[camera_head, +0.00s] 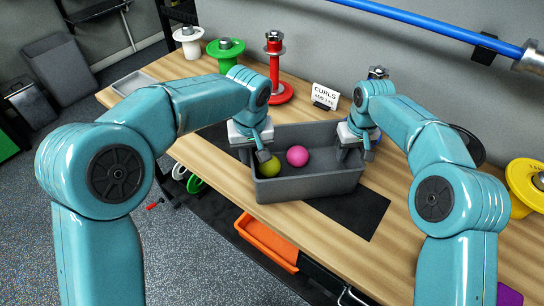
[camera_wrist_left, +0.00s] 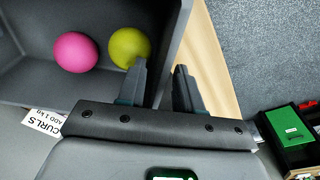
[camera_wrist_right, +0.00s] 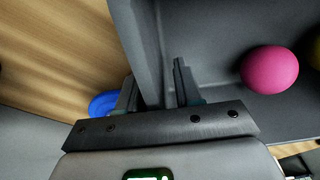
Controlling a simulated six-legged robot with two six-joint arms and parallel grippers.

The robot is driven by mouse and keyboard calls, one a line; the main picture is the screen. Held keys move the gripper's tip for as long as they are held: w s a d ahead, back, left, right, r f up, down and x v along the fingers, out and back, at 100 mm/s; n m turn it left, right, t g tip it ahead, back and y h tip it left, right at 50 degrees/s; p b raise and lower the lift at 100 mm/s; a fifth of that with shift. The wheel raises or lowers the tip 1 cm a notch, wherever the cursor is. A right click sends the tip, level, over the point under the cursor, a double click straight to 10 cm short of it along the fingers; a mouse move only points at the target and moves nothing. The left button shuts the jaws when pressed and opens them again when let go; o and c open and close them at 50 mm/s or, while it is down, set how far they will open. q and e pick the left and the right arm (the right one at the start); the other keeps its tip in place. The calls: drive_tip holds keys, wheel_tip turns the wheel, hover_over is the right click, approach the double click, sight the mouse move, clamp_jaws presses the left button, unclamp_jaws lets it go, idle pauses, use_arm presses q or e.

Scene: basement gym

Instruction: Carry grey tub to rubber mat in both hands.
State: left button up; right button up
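The grey tub (camera_head: 310,187) is a dark, open-topped box on the wooden table, overlapping a black rubber mat (camera_head: 362,212) that shows in front and to its right. Whether the tub's base touches the mat is hidden. A pink ball (camera_head: 297,156) and a yellow-green ball (camera_head: 270,168) lie in the tub. My left gripper (camera_wrist_left: 160,85) straddles the tub's left end wall, one finger inside and one outside, beside the yellow-green ball. My right gripper (camera_wrist_right: 155,85) straddles the opposite end wall likewise. Both look open, with the finger gap wider than the wall.
A CURLS card (camera_head: 325,96) and a red spool-like stand (camera_head: 275,75) are behind the tub. A yellow plate stack (camera_head: 525,185) is at the right. A blue round thing (camera_wrist_right: 103,104) is beside my right gripper. An orange bin (camera_head: 267,240) sits below the table's front edge.

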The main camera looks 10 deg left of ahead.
use_arm(q)
drive_tip(key=r, duration=0.6)
drive_tip(key=s+r, duration=0.1)
drive_tip(key=r, duration=0.2)
drive_tip(key=shift+d+r, duration=0.2)
drive_tip(key=shift+s+r, duration=0.1)
drive_tip(key=shift+r, duration=0.05)
use_arm(e)
drive_tip(key=shift+r, duration=0.35)
drive_tip(key=r, duration=0.3)
drive_tip(key=s+r, duration=0.1)
drive_tip(key=r, duration=0.7)
drive_tip(key=shift+s+d+r, duration=0.15)
drive_tip(key=shift+s+d, duration=0.05)
drive_tip(key=shift+d, duration=0.05)
use_arm(q)
drive_tip(key=shift+s, duration=0.1)
use_arm(e)
drive_tip(key=shift+s, duration=0.1)
